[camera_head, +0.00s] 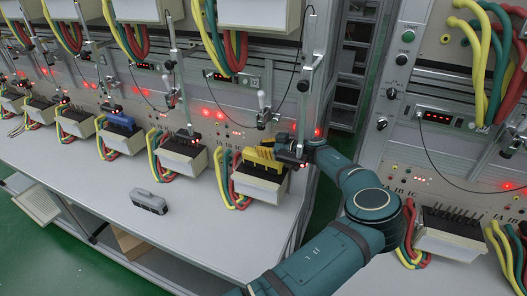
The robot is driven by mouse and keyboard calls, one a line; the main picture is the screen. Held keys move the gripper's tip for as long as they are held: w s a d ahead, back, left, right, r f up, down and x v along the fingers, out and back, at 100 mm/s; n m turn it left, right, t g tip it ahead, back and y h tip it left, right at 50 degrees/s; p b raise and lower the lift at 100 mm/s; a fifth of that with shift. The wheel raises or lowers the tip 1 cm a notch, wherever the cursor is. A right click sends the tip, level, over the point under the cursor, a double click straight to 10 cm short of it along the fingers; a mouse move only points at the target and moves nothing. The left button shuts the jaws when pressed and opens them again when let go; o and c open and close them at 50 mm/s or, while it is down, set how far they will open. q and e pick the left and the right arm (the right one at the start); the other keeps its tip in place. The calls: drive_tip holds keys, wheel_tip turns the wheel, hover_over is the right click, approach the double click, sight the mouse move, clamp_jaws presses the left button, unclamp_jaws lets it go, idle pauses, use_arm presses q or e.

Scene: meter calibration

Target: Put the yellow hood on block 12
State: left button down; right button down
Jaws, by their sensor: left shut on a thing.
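The yellow hood (262,158) is at the top of the rightmost black-and-white terminal block (258,183) on the near bench. A small label (255,82) reading what looks like 12 is on the panel above this block. My left gripper (287,154) is at the right end of the yellow hood and shut on it. The hood covers the top of the block; I cannot tell whether it rests fully on it or is slightly above. My right gripper is not in view.
A loose grey hood (149,201) lies on the bench (205,232). A blue hood (121,122) sits on a block further left. Thick coloured cables (229,178) hang beside the blocks. A vertical lever stand (264,104) rises behind. The bench front is mostly clear.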

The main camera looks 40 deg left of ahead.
use_arm(q)
drive_tip(key=shift+f, duration=0.3)
drive_tip(key=c, duration=1.1)
unclamp_jaws()
drive_tip(key=shift+c, duration=0.2)
drive_tip(key=p+v, duration=0.1)
drive_tip(key=v, duration=1.1)
drive_tip(key=shift+d+f, duration=0.1)
